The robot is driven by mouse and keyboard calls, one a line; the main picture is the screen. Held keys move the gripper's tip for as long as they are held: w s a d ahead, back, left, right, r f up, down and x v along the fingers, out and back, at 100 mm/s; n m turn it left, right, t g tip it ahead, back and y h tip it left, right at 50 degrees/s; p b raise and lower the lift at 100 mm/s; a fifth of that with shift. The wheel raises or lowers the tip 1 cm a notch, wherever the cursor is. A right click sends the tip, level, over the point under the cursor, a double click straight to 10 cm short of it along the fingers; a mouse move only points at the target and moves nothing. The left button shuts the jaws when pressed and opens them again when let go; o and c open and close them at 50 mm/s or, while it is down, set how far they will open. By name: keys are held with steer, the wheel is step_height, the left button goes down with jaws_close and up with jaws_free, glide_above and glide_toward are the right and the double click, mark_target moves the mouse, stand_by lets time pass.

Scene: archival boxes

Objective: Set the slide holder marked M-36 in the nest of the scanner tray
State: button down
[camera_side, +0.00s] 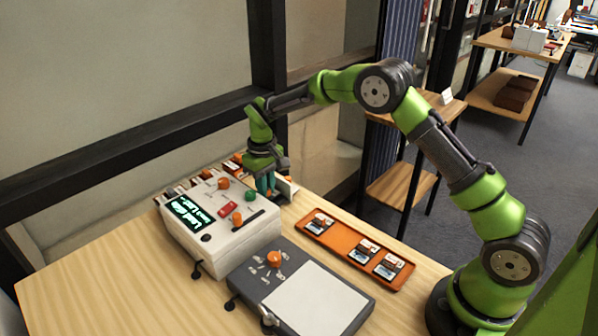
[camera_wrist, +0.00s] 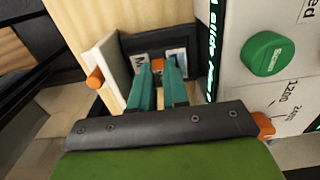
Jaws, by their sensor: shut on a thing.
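My gripper (camera_side: 265,184) is at the far side of the white scanner. In the wrist view, its teal fingers (camera_wrist: 158,72) are shut on a slide holder (camera_wrist: 140,64) with a pale label, an orange middle and a bluish picture. Only an "M" of the label is readable; a finger hides the rest. The holder lies at a dark recessed frame (camera_wrist: 186,42), apparently the tray nest, beside the scanner (camera_wrist: 226,40). I cannot tell whether it rests on the bottom. The scanner (camera_side: 262,237) also shows in the side view, where its body and my gripper hide the nest.
An orange tray (camera_side: 338,247) with three slide holders lies right of the scanner. A grey lightbox (camera_side: 312,298) stands in front. A pale upright panel (camera_wrist: 108,62) with an orange knob (camera_wrist: 95,78) stands close left of my fingers. The table's front left is clear.

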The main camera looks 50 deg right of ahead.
steer(key=shift+f, duration=0.2)
stand_by(0.3)
steer(key=shift+f, duration=0.2)
stand_by(0.5)
steer(key=c, duration=1)
jaws_free()
steer(key=shift+c, duration=0.2)
steer(key=shift+r, duration=0.1)
steer(key=shift+r, duration=3.45)
